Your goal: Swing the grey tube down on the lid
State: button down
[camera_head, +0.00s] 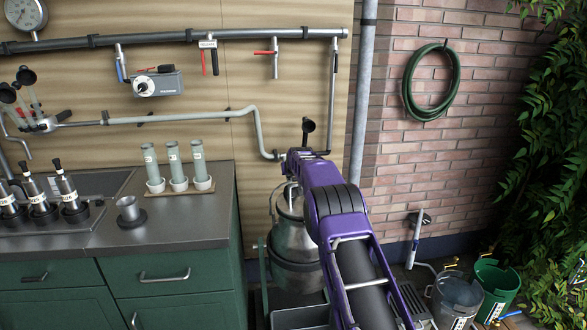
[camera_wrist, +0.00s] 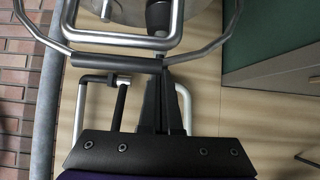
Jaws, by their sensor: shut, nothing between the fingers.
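A metal churn (camera_head: 293,240) stands against the wall in the head view, partly hidden behind my purple arm. In the wrist view the grey lid (camera_wrist: 190,12) shows at the top edge, with a square metal handle over it. A dark grey tube (camera_wrist: 110,62) is a sleeve on a bent wire bail, which spans the view in front of the lid. My gripper (camera_wrist: 162,72) is shut and empty. Its fingertips overlap the tube's right end in the picture; I cannot tell whether they touch. My arm hides the gripper in the head view.
A green cabinet (camera_head: 165,290) with a steel top stands left of the churn and carries several glass tubes. Wall pipes (camera_head: 200,118) run behind. Buckets (camera_head: 455,300) stand on the floor at the right, below a brick wall.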

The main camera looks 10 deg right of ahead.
jog(key=v, duration=1.7)
jog(key=shift+r, duration=0.25)
jog(key=shift+a, duration=0.1)
